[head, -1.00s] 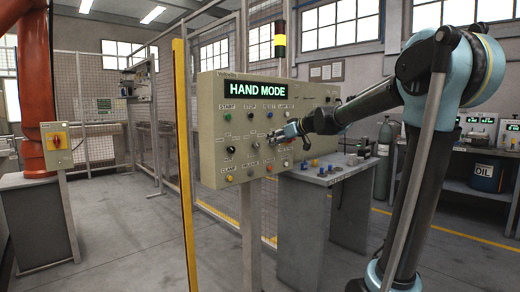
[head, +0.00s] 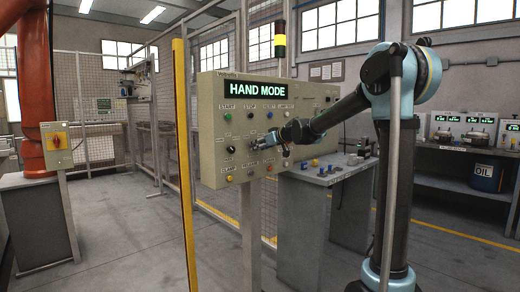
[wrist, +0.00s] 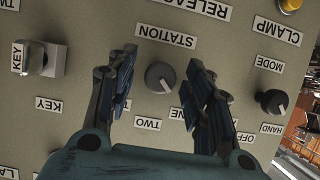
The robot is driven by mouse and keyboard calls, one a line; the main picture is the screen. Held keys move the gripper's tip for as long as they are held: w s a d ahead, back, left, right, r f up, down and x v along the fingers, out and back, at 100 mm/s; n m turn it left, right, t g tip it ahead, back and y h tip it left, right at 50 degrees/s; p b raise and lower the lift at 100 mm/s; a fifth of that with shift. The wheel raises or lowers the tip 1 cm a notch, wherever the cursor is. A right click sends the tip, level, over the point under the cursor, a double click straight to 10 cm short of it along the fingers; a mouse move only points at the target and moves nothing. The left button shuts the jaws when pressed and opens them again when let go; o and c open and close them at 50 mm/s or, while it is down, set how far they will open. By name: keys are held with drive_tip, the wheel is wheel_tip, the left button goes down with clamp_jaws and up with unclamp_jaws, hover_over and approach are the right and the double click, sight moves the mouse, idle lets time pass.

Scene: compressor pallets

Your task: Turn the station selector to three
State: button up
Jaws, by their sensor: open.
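The station selector (wrist: 160,77) is a round dark grey knob with a pale pointer mark toward the lower right in the wrist view. Its STATION label is above it, and TWO is below. A label at its lower right is partly covered by a finger, and one at lower left is mostly hidden. My gripper (wrist: 162,62) is open, with one finger on each side of the knob and visible gaps between. In the head view my gripper (head: 258,143) is at the beige control panel (head: 212,105), where the selector cannot be made out.
The mode knob (wrist: 272,102) is close to the right finger. A key switch (wrist: 42,58) is at left in the wrist view, and a yellow button (wrist: 290,4) at upper right. A yellow post (head: 184,150) stands left of the panel. A grey table (head: 330,180) stands behind it.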

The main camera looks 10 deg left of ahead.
drive_tip(key=c, duration=1)
drive_tip(key=shift+c, duration=0.2)
drive_tip(key=shift+w+d+f+m+g+y, duration=0.1)
drive_tip(key=shift+m+g+y, duration=0.45)
drive_tip(key=shift+m+y, duration=1.1)
drive_tip(key=shift+w+d+f+m+g+y, duration=0.15)
drive_tip(key=shift+m+g+y, duration=0.4)
drive_tip(key=shift+m, duration=2.15)
drive_tip(key=shift+f+m+g+y, duration=0.1)
drive_tip(key=shift+m+g+y, duration=0.4)
drive_tip(key=shift+m+y, duration=1.15)
drive_tip(key=shift+m+h, duration=0.45)
drive_tip(key=shift+m, duration=0.25)
drive_tip(key=shift+s, duration=0.1)
